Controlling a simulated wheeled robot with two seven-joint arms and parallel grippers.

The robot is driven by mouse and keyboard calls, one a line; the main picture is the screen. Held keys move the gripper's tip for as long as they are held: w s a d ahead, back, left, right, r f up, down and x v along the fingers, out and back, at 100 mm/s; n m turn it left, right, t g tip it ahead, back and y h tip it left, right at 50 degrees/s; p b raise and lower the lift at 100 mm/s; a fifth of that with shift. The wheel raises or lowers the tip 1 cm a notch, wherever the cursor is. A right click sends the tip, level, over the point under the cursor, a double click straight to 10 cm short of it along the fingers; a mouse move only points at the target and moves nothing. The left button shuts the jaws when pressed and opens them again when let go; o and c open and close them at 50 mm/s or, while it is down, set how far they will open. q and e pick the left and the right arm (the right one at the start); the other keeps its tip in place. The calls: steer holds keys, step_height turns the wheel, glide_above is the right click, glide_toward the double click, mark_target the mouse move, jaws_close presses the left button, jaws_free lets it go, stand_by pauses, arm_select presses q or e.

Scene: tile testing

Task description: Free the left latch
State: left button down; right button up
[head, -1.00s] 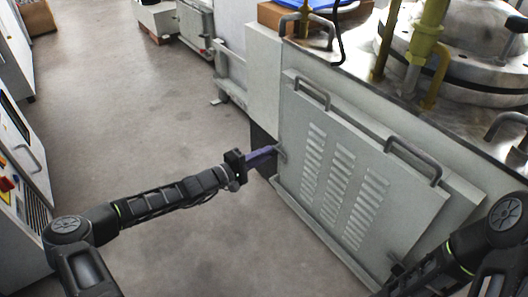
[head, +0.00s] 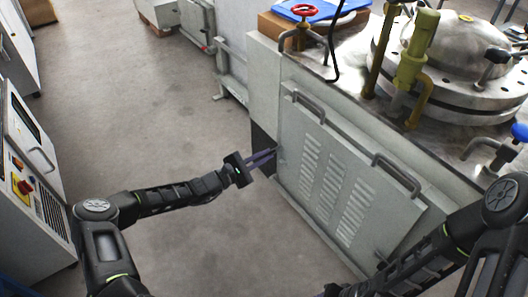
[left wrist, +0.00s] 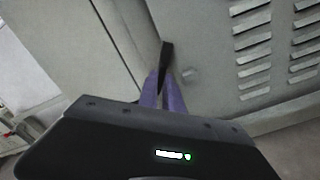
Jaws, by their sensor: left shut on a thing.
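The louvred grey panel (head: 325,165) stands against the side of the machine, with its left edge by my left gripper (head: 274,156). The gripper's two purple fingers reach to that edge from the left. In the left wrist view, the fingers of my left gripper (left wrist: 163,82) close toward a small dark piece (left wrist: 166,55), which seems to be the left latch. It is mostly hidden by the fingertips in the head view. My right gripper (head: 333,291) is cut off at the bottom edge, so its jaws are unclear.
The panel has two bar handles, one upper left (head: 310,106) and one upper right (head: 397,172). A metal worktop with valves and a round lidded vessel (head: 450,60) lies above it. Open floor (head: 160,110) spreads to the left, with a control cabinet (head: 35,170) beyond.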

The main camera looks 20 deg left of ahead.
arm_select(q)
steer(key=shift+n+p, duration=0.85)
steer(key=shift+n, duration=2.75)
steer(key=shift+a, duration=0.1)
steer(key=c, duration=1.5)
jaws_free()
steer(key=shift+w, duration=0.1)
steer(key=p+v, duration=0.2)
steer(key=v, duration=0.5)
steer(key=shift+s+a, duration=0.2)
steer(key=shift+s, duration=0.15)
